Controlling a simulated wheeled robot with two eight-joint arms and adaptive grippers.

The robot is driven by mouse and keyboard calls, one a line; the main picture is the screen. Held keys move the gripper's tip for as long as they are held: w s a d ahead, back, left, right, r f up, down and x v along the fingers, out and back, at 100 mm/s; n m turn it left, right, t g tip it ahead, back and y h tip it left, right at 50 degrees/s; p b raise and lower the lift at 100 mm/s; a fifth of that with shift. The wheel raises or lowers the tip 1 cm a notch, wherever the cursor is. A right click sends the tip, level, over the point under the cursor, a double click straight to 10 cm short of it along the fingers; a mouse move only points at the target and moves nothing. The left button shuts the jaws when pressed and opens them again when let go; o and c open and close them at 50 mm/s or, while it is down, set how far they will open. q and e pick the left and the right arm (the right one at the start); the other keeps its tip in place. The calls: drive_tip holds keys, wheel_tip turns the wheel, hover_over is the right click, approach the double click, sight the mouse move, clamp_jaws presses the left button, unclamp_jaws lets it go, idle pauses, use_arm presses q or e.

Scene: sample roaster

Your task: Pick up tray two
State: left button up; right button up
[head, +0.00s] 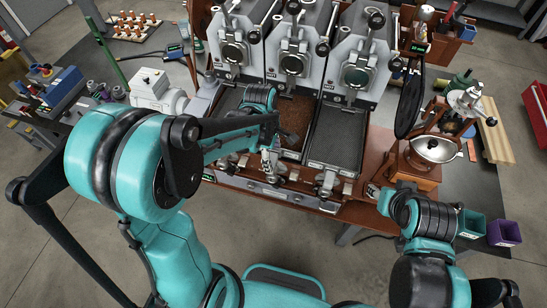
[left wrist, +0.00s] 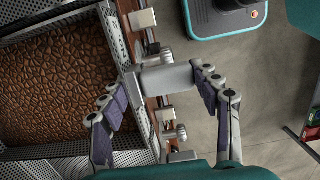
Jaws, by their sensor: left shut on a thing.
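Tray two, the middle tray (head: 300,112) under the row of roasters, holds brown beans.
A dark, empty-looking tray (head: 336,137) lies to the right, and another tray (head: 228,100) lies partly behind my left arm. Three roasters (head: 292,45) stand behind. Open floor lies in front.

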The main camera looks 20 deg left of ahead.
use_arm(q)
wheel_tip(320, 180, up, 4)
drive_tip(key=shift+s+r+p, duration=0.15)
drive_tip(key=shift+p, duration=0.15)
drive_tip(key=s+p, duration=0.1)
drive_tip(key=s, duration=1.8)
drive_tip(key=shift+s+a+p, duration=0.15)
drive_tip(key=shift+a+p, duration=0.2)
drive_tip(key=shift+f, duration=0.2)
